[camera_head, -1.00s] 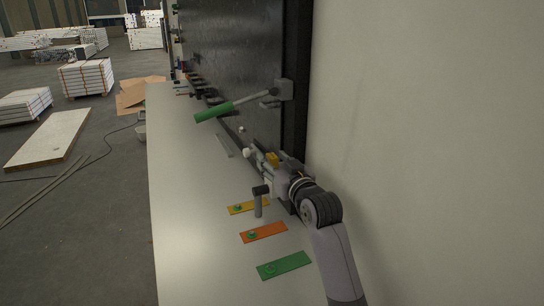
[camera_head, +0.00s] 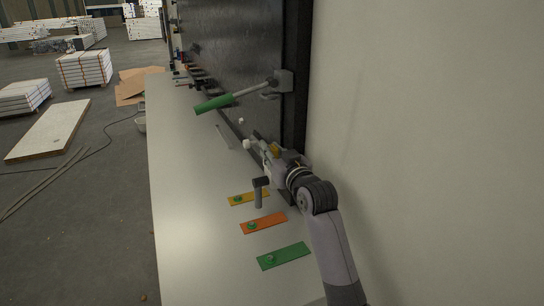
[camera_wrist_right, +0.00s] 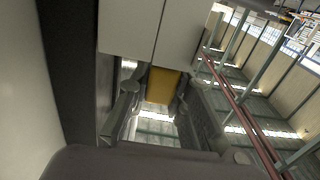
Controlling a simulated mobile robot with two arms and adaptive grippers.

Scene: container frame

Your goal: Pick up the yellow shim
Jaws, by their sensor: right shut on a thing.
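My right gripper (camera_head: 268,150) is beside the dark upright panel, over the right part of the pale worktop. It is shut on a yellow block, which I take to be the yellow shim (camera_head: 274,150). In the right wrist view the yellow shim (camera_wrist_right: 161,86) sits between the two fingers of the right gripper (camera_wrist_right: 158,100). A flat yellow strip (camera_head: 241,199) with a green piece on it lies on the worktop, nearer than the gripper. The head view does not clearly show whether the held shim touches the panel. My left gripper is not in view.
An orange strip (camera_head: 268,222) and a green strip (camera_head: 290,255) lie on the worktop (camera_head: 195,220). A green-handled tool (camera_head: 214,104) juts from a bracket on the dark panel (camera_head: 240,50). A pale wall stands at right. The worktop's left side is clear.

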